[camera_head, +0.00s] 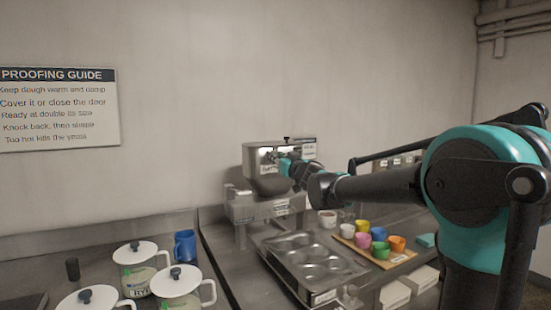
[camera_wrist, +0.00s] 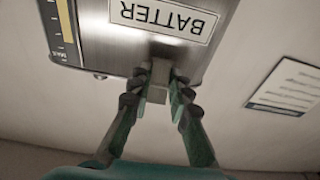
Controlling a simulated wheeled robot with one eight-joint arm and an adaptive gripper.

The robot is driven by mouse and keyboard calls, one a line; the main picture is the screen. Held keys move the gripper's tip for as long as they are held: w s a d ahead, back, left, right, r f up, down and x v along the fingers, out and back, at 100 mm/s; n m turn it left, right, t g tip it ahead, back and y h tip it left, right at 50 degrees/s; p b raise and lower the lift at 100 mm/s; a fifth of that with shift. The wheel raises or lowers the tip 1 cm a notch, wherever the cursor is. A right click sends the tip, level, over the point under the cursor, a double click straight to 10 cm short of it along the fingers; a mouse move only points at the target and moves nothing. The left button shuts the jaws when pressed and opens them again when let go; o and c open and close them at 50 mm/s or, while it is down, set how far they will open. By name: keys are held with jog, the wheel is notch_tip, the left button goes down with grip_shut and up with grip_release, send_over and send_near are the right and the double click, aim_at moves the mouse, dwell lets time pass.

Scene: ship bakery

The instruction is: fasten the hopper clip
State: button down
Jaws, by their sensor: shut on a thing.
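The metal hopper (camera_head: 255,158) stands on the depositor at the back of the counter. In the wrist view the hopper (camera_wrist: 110,48) shows upside down, with a "BATTER" label (camera_wrist: 170,18) and a level strip at its side. My gripper (camera_wrist: 160,80) is at the hopper's front, its two fingers closed on a small pale grey block, which looks like the hopper clip (camera_wrist: 157,94). In the head view my gripper (camera_head: 277,158) reaches the hopper from the right and hides the clip. I cannot tell whether the clip is fastened.
A muffin tin (camera_head: 278,240) lies below and in front of the machine. Several coloured cups stand on a wooden board (camera_head: 345,238) to its right. White lidded jars (camera_head: 140,256) and a blue mug (camera_head: 185,246) stand at left. A proofing guide (camera_head: 60,108) hangs on the wall.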

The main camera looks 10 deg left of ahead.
jog(key=shift+w+a+r+g+h, duration=0.15)
jog(key=shift+r+g+h, duration=0.1)
jog(key=shift+g+h, duration=0.3)
dwell(0.4)
jog(key=c, duration=1.4)
grip_release()
jog(key=v, duration=1.2)
